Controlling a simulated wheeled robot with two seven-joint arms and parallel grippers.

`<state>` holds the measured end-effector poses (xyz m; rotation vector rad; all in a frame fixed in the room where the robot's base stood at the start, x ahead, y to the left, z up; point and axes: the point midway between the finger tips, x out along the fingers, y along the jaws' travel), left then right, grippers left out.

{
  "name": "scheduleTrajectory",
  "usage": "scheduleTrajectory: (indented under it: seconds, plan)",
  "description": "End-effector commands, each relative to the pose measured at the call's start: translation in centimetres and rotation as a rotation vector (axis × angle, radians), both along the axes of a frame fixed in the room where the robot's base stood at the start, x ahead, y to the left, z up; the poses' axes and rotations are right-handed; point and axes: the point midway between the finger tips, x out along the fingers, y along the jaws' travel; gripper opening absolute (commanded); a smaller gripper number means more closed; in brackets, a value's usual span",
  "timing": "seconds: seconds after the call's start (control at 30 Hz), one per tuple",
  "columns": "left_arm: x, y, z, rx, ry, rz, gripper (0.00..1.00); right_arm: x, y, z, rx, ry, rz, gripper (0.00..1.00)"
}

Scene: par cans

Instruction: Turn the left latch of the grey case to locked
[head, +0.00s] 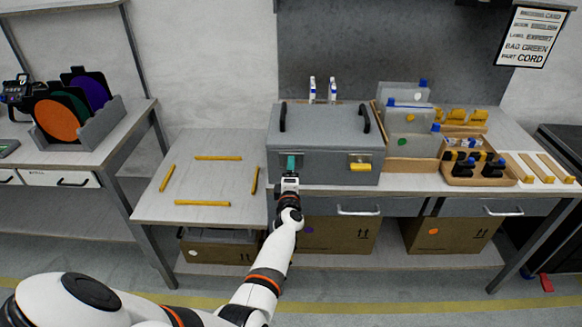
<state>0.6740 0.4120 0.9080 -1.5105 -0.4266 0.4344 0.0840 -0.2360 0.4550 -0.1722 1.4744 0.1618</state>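The grey case (325,131) stands closed on the bench, with two dark handles on its lid. Its right latch (360,167) is a yellow bar lying level on a pale plate on the front face. My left gripper (291,172) is at the left part of the front face, where the left latch would be. A teal upright piece (291,162) shows at the gripper's tip; I cannot tell whether it is a finger or part of the latch. The left latch and its angle are hidden. Whether the fingers are open or shut is unclear. My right gripper is out of view.
Cardboard boxes (339,236) sit below the bench.

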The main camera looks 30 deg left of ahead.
Motion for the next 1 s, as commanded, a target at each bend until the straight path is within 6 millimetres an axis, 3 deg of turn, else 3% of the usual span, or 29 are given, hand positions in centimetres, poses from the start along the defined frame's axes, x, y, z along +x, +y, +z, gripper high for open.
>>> scheduleTrajectory:
  seconds: [0.03, 0.13, 0.43, 1.0]
  plan:
    - [-1.1, -0.7, 0.5, -0.001, 0.004, -0.001, 0.8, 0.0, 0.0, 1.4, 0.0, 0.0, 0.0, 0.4]
    - [-3.0, -1.8, 0.6, -0.001, 0.003, -0.001, 0.8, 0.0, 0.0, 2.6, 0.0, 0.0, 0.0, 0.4]
    - [-7.3, -4.5, 0.2, -0.001, 0.002, 0.0, 0.8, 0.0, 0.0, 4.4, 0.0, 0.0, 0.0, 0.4]
    - [-8.1, -5.0, 0.1, 0.0, -0.001, 0.001, 0.8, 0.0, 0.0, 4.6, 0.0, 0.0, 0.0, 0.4]
